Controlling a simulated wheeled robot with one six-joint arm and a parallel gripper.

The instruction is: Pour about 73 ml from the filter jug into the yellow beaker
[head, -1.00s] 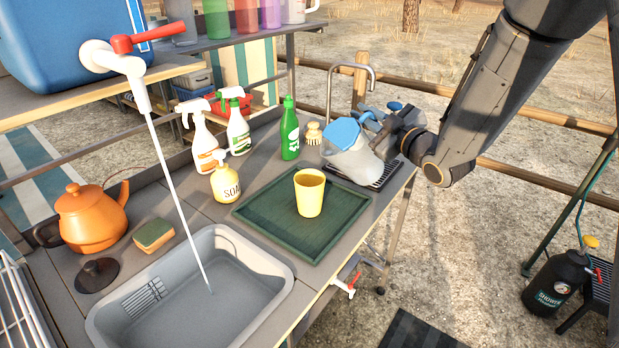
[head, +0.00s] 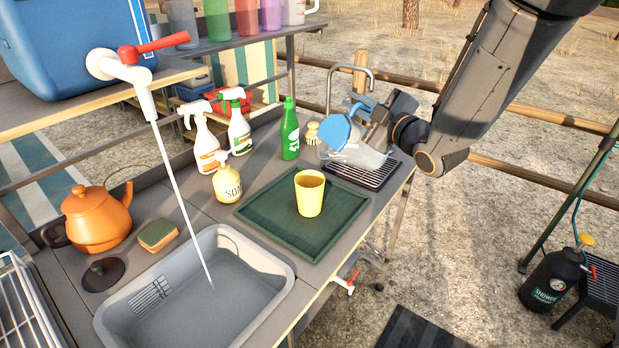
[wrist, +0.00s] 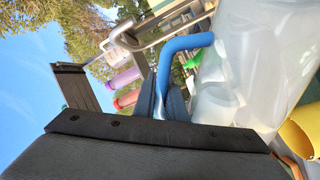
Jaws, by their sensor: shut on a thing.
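The filter jug (head: 368,156) is translucent with a blue lid (head: 336,133) and blue handle. It is tipped far over to the left, its lid end toward the left, behind and to the right of the yellow beaker. My gripper (head: 376,128) is shut on its handle (wrist: 180,45); the jug body (wrist: 255,70) fills the right of the wrist view. The yellow beaker (head: 309,194) stands upright on the green tray (head: 262,222); its edge shows in the wrist view (wrist: 302,130). I see no stream from the jug, and the beaker's contents cannot be made out.
A green bottle (head: 289,130), a brush (head: 312,134), spray bottles (head: 206,145) and a soap dispenser (head: 227,180) stand behind the tray. A grey basin (head: 262,256) is at front left, under a running tap (head: 130,68). A dark drying rack (head: 370,176) lies below the jug.

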